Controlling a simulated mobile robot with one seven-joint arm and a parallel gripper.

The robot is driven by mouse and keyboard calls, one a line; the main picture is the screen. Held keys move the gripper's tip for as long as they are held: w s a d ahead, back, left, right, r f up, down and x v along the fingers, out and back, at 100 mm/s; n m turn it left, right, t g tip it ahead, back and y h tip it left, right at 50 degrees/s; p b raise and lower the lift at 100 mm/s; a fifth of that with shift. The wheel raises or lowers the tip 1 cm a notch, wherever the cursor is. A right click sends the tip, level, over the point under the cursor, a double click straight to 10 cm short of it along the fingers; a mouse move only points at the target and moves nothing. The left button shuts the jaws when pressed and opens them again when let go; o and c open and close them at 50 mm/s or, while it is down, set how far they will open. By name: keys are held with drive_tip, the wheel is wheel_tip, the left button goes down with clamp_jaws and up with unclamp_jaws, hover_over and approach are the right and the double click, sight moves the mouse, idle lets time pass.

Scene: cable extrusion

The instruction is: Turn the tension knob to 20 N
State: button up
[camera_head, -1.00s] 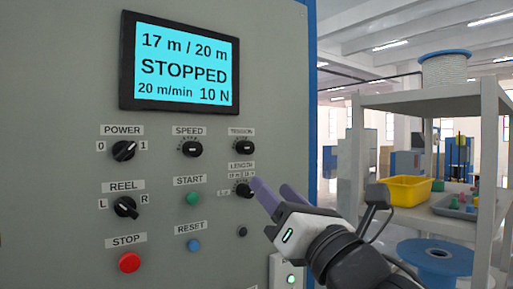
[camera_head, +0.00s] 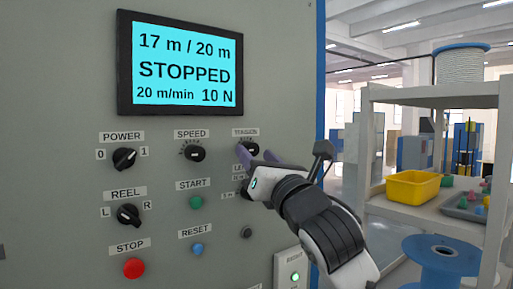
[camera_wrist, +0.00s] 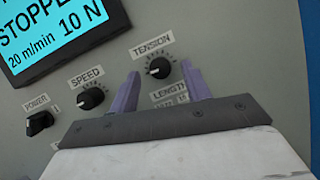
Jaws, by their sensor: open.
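The tension knob (camera_head: 249,149) is a small black dial on the grey panel, under the TENSION label and right of the speed knob. In the wrist view the tension knob (camera_wrist: 159,68) shows between and beyond the two purple fingers, with a pale pointer line and a scale around it. My gripper (camera_head: 256,157) is open, its fingertips close to the knob; I cannot tell whether they touch it. The screen (camera_head: 185,66) reads 17 m / 20 m, STOPPED, 20 m/min, 10 N. The length knob is mostly hidden behind my gripper in the head view.
The speed knob (camera_head: 194,153) lies left of the tension knob. The power switch (camera_head: 124,159), reel switch (camera_head: 128,214), start button (camera_head: 196,202), reset button (camera_head: 197,249) and red stop button (camera_head: 134,268) are on the same panel. A shelf with a yellow bin (camera_head: 412,187) stands right.

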drive_tip(key=shift+w+a+r, duration=0.2)
drive_tip(key=shift+w+a, duration=0.05)
drive_tip(key=shift+w, duration=0.25)
drive_tip(key=c, duration=1)
